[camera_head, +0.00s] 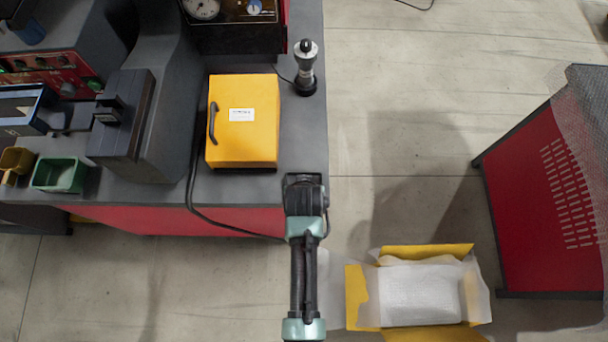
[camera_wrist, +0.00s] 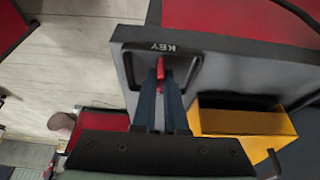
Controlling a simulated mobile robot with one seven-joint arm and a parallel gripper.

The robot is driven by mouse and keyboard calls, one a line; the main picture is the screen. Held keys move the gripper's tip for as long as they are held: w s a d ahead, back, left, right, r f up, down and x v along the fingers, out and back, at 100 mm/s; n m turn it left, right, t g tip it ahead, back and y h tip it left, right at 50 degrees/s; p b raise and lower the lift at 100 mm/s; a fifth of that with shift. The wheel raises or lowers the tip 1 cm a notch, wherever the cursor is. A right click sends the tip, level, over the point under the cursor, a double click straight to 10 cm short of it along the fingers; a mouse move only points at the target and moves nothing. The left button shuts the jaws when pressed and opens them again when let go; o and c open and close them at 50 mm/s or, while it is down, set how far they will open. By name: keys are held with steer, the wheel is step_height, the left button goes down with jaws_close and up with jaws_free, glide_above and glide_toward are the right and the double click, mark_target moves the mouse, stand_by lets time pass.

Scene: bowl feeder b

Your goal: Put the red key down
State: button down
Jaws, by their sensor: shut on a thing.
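In the wrist view the red key (camera_wrist: 161,67) shows as a small red piece between the tips of my gripper (camera_wrist: 161,88). The two dark fingers are shut on it. The key is over a dark rounded outline marked "KEY" (camera_wrist: 190,74) on the grey bench top (camera_wrist: 125,66). I cannot tell whether the key touches the surface. In the head view my gripper (camera_head: 304,182) is at the bench's front right corner, and the wrist hides the key there.
A yellow box with a black handle (camera_head: 243,120) stands on the bench left of and behind my gripper. A black cable (camera_head: 190,180) runs down over the bench edge. An open yellow carton with white wrapping (camera_head: 418,292) is at the lower right. Bare floor lies right of the bench.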

steer(key=shift+f, duration=0.2)
steer(key=c, duration=1)
jaws_free()
steer(key=shift+o, duration=0.2)
steer(key=shift+r, duration=0.15)
